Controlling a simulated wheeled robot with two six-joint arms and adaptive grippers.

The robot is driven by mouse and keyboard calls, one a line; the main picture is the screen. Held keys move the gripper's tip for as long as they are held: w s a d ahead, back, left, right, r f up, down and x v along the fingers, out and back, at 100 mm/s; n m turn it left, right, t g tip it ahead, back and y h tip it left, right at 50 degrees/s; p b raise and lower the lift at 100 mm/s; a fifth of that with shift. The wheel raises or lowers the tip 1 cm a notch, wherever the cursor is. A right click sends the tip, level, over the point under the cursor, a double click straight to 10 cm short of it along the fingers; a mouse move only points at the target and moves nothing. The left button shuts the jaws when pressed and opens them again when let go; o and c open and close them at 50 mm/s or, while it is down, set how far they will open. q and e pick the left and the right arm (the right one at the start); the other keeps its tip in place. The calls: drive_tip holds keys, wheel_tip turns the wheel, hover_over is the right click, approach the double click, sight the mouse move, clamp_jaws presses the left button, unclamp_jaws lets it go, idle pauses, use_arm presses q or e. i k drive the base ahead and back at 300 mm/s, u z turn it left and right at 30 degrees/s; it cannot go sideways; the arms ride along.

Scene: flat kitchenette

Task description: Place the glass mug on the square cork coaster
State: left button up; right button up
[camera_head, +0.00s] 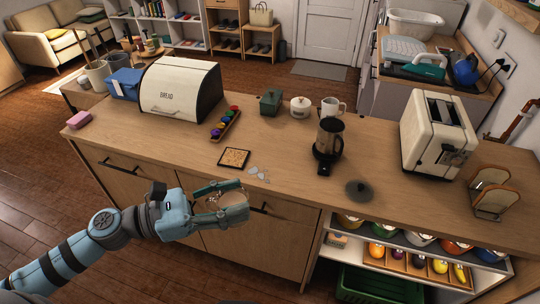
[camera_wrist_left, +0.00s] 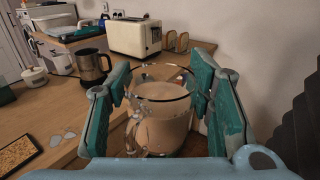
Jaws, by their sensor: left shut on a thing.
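The glass mug (camera_wrist_left: 160,118) is between the fingers of my left gripper (camera_head: 240,200) and is held upright, with its handle toward the lower left in the wrist view. I cannot tell whether the tan colour inside it is a drink or the background. In the head view the mug (camera_head: 229,199) is mostly hidden by the fingers. The gripper and mug are in front of the counter's near edge, apart from the coaster. The square cork coaster (camera_head: 234,158) has a dark rim and lies bare near that edge. It also shows at the wrist view's lower left (camera_wrist_left: 18,154). My right gripper is not in view.
Pale flat pieces (camera_head: 259,173) lie right of the coaster. A coffee pot (camera_head: 329,139) and a dark round lid (camera_head: 359,190) are farther right.

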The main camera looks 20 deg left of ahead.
sight(232, 159)
drive_tip(key=z, duration=1.65)
drive_tip(key=k, duration=0.75)
drive_tip(key=u, duration=0.95)
